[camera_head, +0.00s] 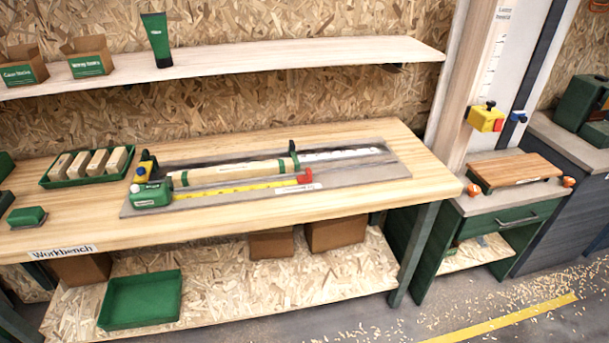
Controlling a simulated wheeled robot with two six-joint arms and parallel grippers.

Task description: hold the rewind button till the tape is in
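A green tape measure case (152,194) lies at the left end of a grey metal plate (345,183) on the workbench. Its yellow tape (235,188) is drawn out to the right along the plate. A red piece (305,177) sits at the tape's far end. Neither of my grippers is in view.
A wooden bar with green bands (235,172) lies just behind the tape. A yellow and black block (146,166) stands behind the case. A green tray of wooden blocks (50,184) is to the left. The workbench front (300,215) is clear.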

